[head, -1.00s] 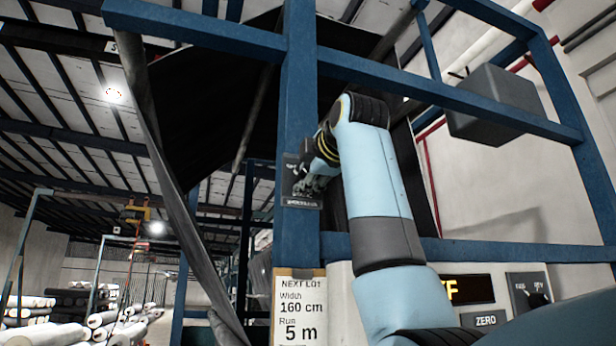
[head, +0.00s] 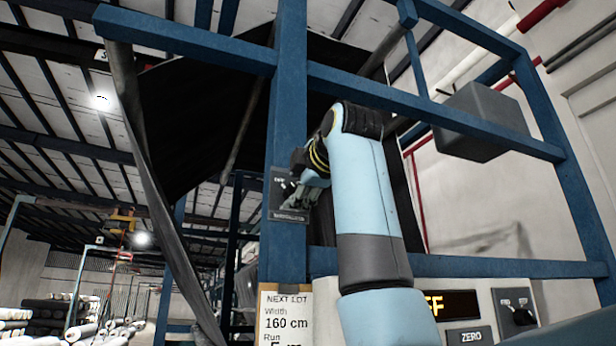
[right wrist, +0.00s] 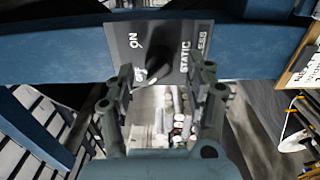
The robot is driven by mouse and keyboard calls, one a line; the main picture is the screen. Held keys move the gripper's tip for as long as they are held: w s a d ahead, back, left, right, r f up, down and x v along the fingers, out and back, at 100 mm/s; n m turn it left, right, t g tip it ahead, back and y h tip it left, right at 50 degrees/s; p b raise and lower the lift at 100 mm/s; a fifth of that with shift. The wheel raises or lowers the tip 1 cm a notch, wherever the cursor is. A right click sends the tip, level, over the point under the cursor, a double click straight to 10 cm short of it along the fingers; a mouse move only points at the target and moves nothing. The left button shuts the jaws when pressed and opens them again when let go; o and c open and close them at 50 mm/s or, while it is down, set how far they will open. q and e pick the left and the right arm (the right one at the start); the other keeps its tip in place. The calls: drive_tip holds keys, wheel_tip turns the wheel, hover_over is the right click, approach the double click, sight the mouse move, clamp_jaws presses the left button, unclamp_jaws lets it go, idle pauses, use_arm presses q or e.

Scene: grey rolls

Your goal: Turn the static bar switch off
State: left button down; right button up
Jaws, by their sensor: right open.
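The static bar switch has a dark grey plate (head: 276,206) on the blue upright post in the head view. In the right wrist view the plate (right wrist: 120,42) carries the words ON and STATIC, and a second position label is partly covered. A dark switch handle (right wrist: 156,68) stands out from the plate beside that covered label; its exact angle is hard to tell. My right gripper (head: 297,190) is at the plate in the head view. In the right wrist view this gripper (right wrist: 161,82) is open, its fingers apart on either side of the handle. Contact cannot be told. My left gripper is not in view.
The blue frame (head: 286,120) has a post and crossbars close around my right arm. A grey box (head: 487,122) hangs at upper right. A NEXT LOT card (head: 286,318), a display (head: 450,304), a ZERO button (head: 471,337) and another switch (head: 518,314) are lower down.

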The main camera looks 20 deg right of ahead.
drive_tip(key=s, duration=1)
drive_tip(key=shift+s+d, duration=0.15)
drive_tip(key=shift+s, duration=0.05)
